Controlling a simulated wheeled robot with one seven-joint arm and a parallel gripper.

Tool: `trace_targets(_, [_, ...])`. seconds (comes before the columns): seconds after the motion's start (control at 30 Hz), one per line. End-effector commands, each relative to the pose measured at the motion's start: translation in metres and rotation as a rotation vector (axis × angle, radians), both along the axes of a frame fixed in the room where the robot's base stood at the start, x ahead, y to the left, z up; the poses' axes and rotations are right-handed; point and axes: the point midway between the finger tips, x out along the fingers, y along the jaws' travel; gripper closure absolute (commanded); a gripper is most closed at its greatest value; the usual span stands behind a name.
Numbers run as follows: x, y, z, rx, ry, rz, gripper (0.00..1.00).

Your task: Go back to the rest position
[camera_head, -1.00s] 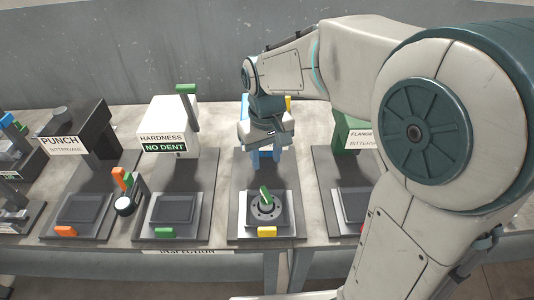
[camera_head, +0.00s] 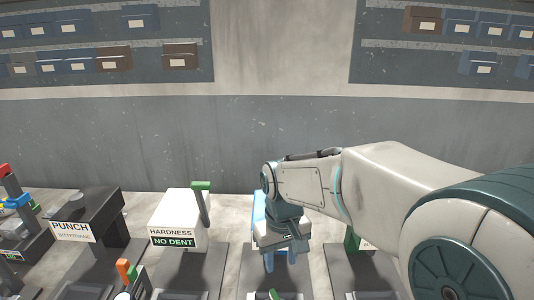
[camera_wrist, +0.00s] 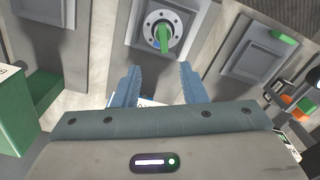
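My gripper (camera_head: 280,262) hangs in front of the blue machine in the head view, with its blue fingers pointing down and apart. In the wrist view my gripper (camera_wrist: 160,85) is open, and no part is held between the fingers. A round grey part with a green handle (camera_wrist: 163,38) sits on a square plate beyond the fingertips, apart from them. In the head view only the top of the green handle (camera_head: 274,294) shows at the bottom edge. The blue machine (camera_head: 258,208) is partly hidden behind my arm.
The black PUNCH machine (camera_head: 98,212) and the white HARDNESS machine (camera_head: 178,215), showing NO DENT, stand to the left. A green machine (camera_head: 354,241) is mostly hidden behind my arm. Shelves with several bins (camera_head: 180,56) hang on the wall.

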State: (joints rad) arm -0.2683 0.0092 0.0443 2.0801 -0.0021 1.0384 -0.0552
Motion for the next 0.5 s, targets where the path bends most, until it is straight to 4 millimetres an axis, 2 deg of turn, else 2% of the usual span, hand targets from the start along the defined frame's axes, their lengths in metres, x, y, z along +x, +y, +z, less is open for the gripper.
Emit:
trace_targets(0.17, [-0.030,-0.039,0.014,0.015,-0.071,-0.103,0.62])
trace_targets(0.3, [-0.063,-0.071,0.019,0.029,-0.137,-0.205,0.62])
trace_targets(0.5, [-0.102,-0.100,0.015,0.041,-0.210,-0.318,0.62])
